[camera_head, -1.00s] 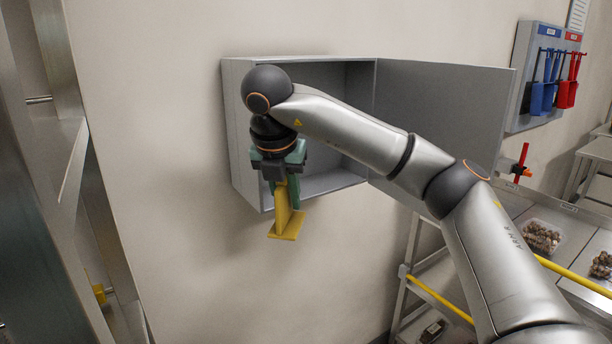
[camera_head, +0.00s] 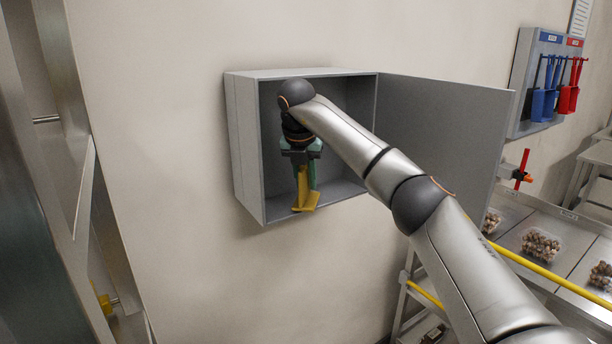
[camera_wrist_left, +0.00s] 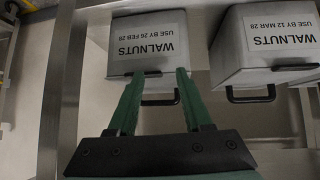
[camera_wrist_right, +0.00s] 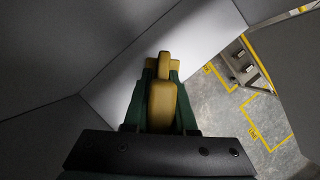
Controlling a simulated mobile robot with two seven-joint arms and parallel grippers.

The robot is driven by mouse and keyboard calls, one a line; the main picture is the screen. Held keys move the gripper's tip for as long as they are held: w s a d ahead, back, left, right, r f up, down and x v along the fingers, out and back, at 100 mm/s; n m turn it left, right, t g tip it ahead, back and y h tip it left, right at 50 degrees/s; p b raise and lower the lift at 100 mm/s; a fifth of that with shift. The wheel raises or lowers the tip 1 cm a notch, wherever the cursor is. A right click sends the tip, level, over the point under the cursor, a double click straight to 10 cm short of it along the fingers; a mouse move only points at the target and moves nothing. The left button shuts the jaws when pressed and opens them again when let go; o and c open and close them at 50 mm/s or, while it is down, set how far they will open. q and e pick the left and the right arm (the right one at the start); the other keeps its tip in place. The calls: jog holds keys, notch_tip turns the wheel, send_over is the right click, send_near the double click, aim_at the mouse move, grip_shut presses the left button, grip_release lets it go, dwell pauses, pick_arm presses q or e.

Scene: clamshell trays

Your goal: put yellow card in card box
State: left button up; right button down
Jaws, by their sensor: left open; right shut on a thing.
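The card box looks to be the grey wall box (camera_head: 245,150), with its door (camera_head: 440,130) swung open to the right. The yellow card (camera_head: 306,200) looks like a thick yellow piece with a wider foot. My right gripper (camera_head: 305,176) is shut on it, pointing down at the box's open front. The card's lower end overlaps the box's front bottom edge; I cannot tell how deep inside it is. In the right wrist view the yellow card (camera_wrist_right: 162,105) sits between the green fingers. My left gripper (camera_wrist_left: 154,76) is open and empty, near a walnuts box (camera_wrist_left: 148,45).
In the right wrist view a grey panel (camera_wrist_right: 140,70) lies close and floor shows at right. A second walnuts box (camera_wrist_left: 265,45) stands beside the first. A rack with blue and red tools (camera_head: 548,85) hangs at right, above a counter with nut tubs (camera_head: 541,243).

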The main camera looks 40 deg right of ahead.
jog(key=shift+d+f, duration=0.1)
jog(key=shift+f, duration=0.2)
jog(key=c, duration=0.7)
grip_release()
jog(key=shift+f, duration=0.1)
jog(key=shift+c, duration=0.2)
